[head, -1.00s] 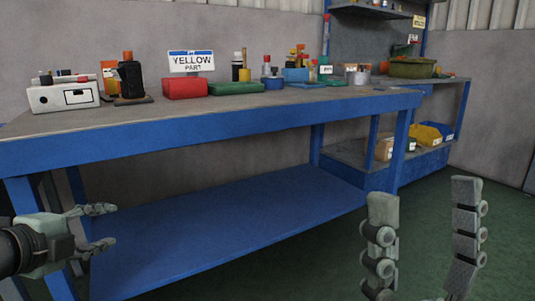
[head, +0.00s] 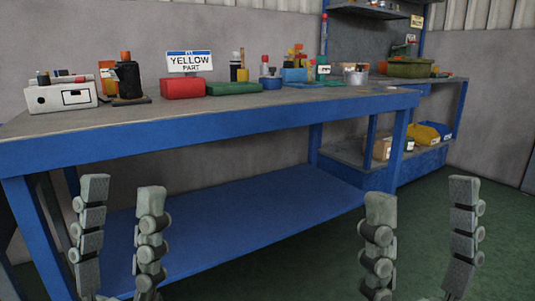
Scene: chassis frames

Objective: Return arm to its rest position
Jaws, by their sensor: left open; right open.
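My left gripper (head: 120,190) is in the lower left of the head view, its fingers upright and apart, with nothing between them. It shows in front of the workbench's blue lower shelf (head: 230,235). My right gripper (head: 422,195) is in the lower right, also upright, open and empty, in front of the green floor. The two grippers stand at about the same height, below the tabletop in the picture. The arm links behind them are out of view.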

